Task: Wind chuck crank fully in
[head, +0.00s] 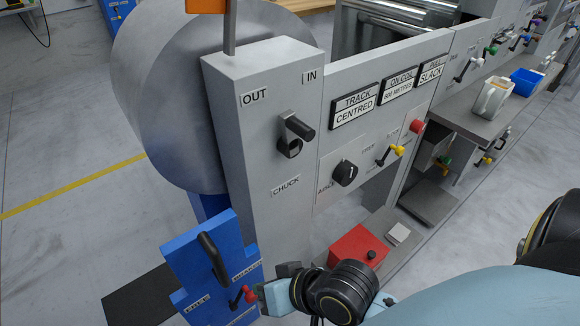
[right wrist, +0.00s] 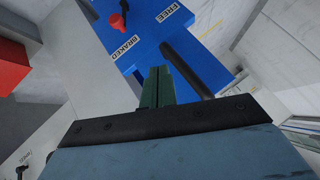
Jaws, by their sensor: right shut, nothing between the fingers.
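The chuck crank (head: 298,128) is on the front of a grey post, between the labels OUT and IN and above the label CHUCK. Its dark grip sits up and slightly right of its black hub. My right gripper (head: 257,291) is well below the crank, beside a blue panel (head: 188,262) and close to its red-knobbed lever (head: 247,294). In the right wrist view the green fingers (right wrist: 157,84) are together and empty, over the blue panel. Nothing touches the crank. My left gripper is not in view.
The blue panel has a black handle (head: 211,256); its lever labels read FREE and BRAKED in the right wrist view. A red box (head: 354,249) sits right of the post. A black knob (head: 345,173) and a yellow-tipped lever (head: 394,151) project from the console.

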